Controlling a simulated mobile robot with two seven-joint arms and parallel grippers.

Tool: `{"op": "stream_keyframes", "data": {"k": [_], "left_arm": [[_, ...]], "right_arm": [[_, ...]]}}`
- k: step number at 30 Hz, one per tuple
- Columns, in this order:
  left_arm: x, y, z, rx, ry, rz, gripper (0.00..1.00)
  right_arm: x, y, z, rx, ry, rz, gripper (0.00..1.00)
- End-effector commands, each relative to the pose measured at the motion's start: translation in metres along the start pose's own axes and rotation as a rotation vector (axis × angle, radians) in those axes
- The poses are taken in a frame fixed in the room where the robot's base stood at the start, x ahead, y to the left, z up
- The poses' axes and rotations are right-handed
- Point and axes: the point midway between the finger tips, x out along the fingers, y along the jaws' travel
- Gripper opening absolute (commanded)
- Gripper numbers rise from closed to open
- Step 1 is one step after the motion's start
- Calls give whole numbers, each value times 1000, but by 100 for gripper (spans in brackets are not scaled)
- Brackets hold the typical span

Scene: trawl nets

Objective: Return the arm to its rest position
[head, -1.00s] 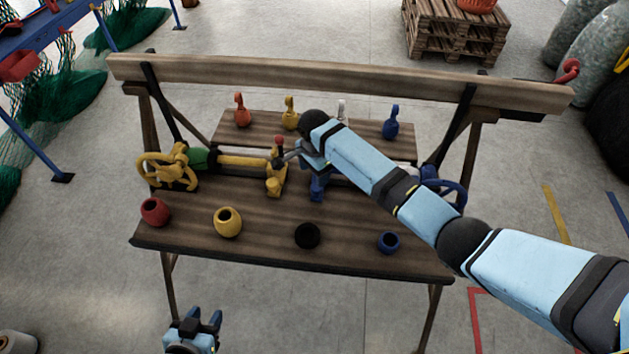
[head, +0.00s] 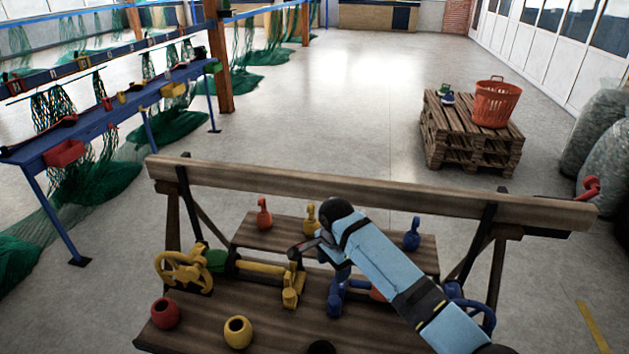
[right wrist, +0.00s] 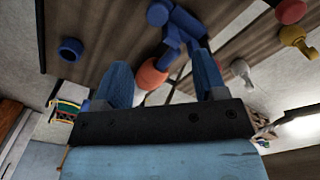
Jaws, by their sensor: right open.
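My right arm reaches in from the lower right over the wooden bench (head: 200,318), with its light blue forearm above the bench's right half. In the head view its wrist hides most of the right gripper. In the right wrist view the right gripper (right wrist: 161,62) is open, its two blue fingers spread apart. An orange rounded part (right wrist: 150,76) and a blue stand (right wrist: 182,30) show beyond the fingers; nothing is clearly held. The blue stand also shows in the head view (head: 337,298), close to the wrist. My left gripper is not in view.
On the bench are a yellow handwheel (head: 183,268), a yellow stand (head: 292,288), a red pot (head: 165,312) and a yellow pot (head: 238,332). A beam (head: 370,193) runs behind; open floor lies beyond.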

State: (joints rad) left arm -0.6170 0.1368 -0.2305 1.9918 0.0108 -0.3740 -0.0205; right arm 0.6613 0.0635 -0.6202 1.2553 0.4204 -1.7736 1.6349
Motion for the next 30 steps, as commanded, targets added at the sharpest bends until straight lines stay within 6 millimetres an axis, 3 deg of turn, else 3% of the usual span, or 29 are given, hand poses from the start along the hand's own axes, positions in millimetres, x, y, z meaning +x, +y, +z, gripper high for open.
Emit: {"op": "stream_keyframes", "data": {"k": [4, 8, 12, 18, 24, 30], "left_arm": [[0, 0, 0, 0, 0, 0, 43], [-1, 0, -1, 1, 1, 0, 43], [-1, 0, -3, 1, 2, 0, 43], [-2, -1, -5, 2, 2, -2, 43], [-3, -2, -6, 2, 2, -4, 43], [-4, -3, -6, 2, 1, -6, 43]], "right_arm": [[18, 9, 7, -50, -17, -33, 65], [59, 32, 23, -181, -44, -138, 65], [103, 69, 43, -365, -32, -302, 65], [141, 134, 60, -604, 90, -511, 65], [151, 212, 68, -831, 320, -650, 65], [137, 289, 70, -1048, 601, -687, 65]]}}
